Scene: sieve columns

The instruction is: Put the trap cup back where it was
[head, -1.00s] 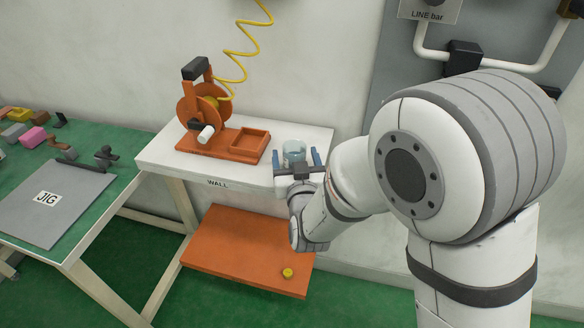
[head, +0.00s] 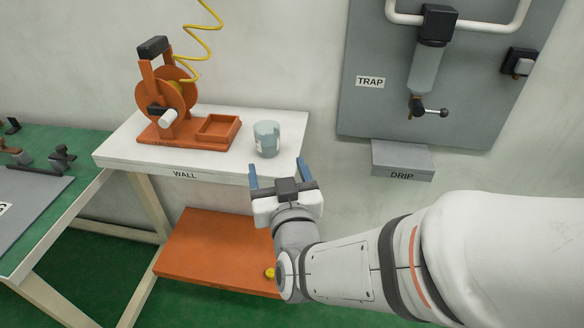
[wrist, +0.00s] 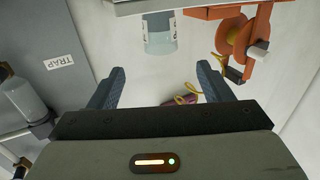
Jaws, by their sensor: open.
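A pale blue, see-through cup with a light label, which looks like the trap cup (head: 267,139), stands upright on the white WALL table (head: 215,173), near its right end. It also shows at the top of the wrist view (wrist: 160,36), where the scene appears upside down. My gripper (head: 280,172) is open and empty in front of the table's edge, apart from the cup. In the wrist view its two blue fingers (wrist: 160,76) are spread with nothing between them. On the grey wall panel, a grey cylinder (head: 426,68) hangs beside the TRAP label (head: 370,82).
An orange hose reel (head: 172,95) and an orange tray (head: 218,128) stand left of the cup. A grey DRIP ledge (head: 402,160) juts out below the panel. An orange lower shelf (head: 205,250) holds a yellow item (head: 269,272). A green bench (head: 45,215) is at the left.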

